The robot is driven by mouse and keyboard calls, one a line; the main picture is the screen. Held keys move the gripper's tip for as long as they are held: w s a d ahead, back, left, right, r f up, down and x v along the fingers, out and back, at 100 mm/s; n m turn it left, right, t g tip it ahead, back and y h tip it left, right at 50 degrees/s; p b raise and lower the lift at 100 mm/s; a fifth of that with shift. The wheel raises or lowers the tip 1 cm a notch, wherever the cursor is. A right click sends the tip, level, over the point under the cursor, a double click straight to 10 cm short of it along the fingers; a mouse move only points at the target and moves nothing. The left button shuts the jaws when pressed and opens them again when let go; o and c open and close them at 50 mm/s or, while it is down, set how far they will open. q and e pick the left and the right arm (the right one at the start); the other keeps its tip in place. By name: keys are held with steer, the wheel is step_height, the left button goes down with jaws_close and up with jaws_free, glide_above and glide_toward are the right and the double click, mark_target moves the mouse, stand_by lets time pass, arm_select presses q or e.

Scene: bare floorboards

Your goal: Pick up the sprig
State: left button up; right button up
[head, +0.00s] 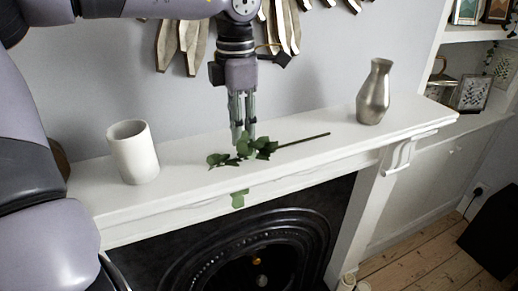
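The sprig (262,149) lies on the white mantelpiece (195,190), its green leaves towards the left and its thin dark stem pointing right. One leaf hangs below the shelf's front edge. My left gripper (243,138) points straight down over the leafy part, its fingertips at or just behind the leaves. The fingers look close together, with a narrow gap between them. The leaves hide part of the tips, and I cannot tell whether they touch the sprig. My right gripper is not in view.
A white cup-like vase (133,153) stands on the mantelpiece at the left, and a silver metal vase (374,92) stands at the right. A black fireplace (240,245) is below. Wooden wall decoration (183,45) hangs behind my arm. Shelves with frames are at the far right.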

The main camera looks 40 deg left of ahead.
mark_target(239, 156)
arm_select(q)
steer(key=shift+s+d+f, duration=0.1)
steer(key=shift+f, duration=0.05)
steer(key=shift+s+d+f+p, duration=0.1)
steer(key=shift+s+f+p, duration=0.1)
steer(key=shift+p, duration=0.1)
step_height(239, 156, down, 4)
steer(key=shift+f+p, duration=0.25)
steer(key=shift+p, duration=0.6)
steer(key=shift+f, duration=0.1)
steer(key=shift+c, duration=0.7)
jaws_close()
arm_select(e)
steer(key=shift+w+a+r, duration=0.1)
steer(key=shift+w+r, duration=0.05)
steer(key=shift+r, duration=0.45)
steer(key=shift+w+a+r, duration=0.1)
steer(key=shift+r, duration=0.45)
